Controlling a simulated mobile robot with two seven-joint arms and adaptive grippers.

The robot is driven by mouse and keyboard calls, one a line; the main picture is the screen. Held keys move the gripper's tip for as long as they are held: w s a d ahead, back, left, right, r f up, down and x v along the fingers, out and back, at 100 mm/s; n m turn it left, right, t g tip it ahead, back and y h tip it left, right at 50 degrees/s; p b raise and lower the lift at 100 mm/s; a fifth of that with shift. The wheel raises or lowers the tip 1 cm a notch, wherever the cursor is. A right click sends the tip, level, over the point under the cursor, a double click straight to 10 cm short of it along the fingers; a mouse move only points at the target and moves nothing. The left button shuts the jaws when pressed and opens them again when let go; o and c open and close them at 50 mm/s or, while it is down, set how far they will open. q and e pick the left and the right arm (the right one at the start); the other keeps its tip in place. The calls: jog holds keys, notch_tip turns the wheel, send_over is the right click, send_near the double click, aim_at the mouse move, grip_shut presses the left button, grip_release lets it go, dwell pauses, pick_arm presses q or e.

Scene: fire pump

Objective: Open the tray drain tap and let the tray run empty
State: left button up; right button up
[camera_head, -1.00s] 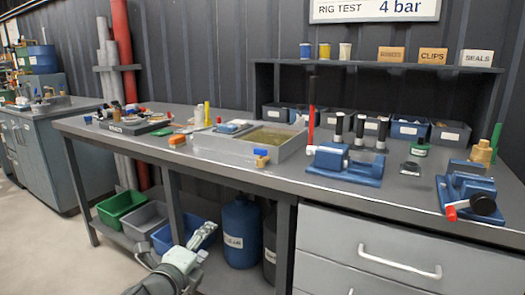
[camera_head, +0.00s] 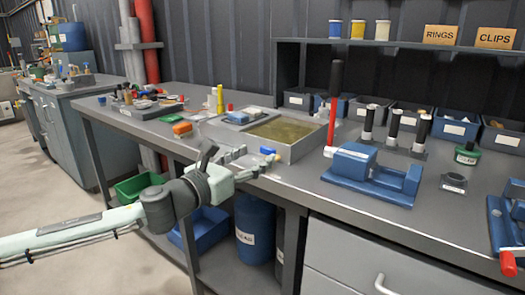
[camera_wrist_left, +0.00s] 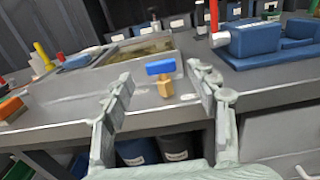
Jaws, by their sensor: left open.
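The grey tray (camera_head: 300,147) stands on the bench and holds murky yellow-brown liquid (camera_head: 282,131). Its drain tap has a blue handle (camera_wrist_left: 160,67) and a brass-coloured body (camera_wrist_left: 165,88) at the tray's front wall. In the head view, the blue handle (camera_head: 267,150) shows just beyond my fingers, and the brass body is mostly hidden. My left gripper (camera_head: 250,162) is at the bench's front edge, open and empty. In the left wrist view, its two fingers (camera_wrist_left: 159,76) stand apart on either side of the tap, with no clear contact. My right gripper is not in view.
A blue vise-like fixture (camera_head: 372,178) with a red-and-black upright lever stands right of the tray. An orange block (camera_head: 182,128) and small parts lie to the left. A blue drum (camera_head: 255,228) and crates sit under the bench. The bench front between tray and fixture is clear.

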aim_at(266, 150)
pick_arm(q)
jog(key=shift+x, duration=1.8)
jog(key=shift+c, duration=0.2)
jog(key=c, duration=1.1)
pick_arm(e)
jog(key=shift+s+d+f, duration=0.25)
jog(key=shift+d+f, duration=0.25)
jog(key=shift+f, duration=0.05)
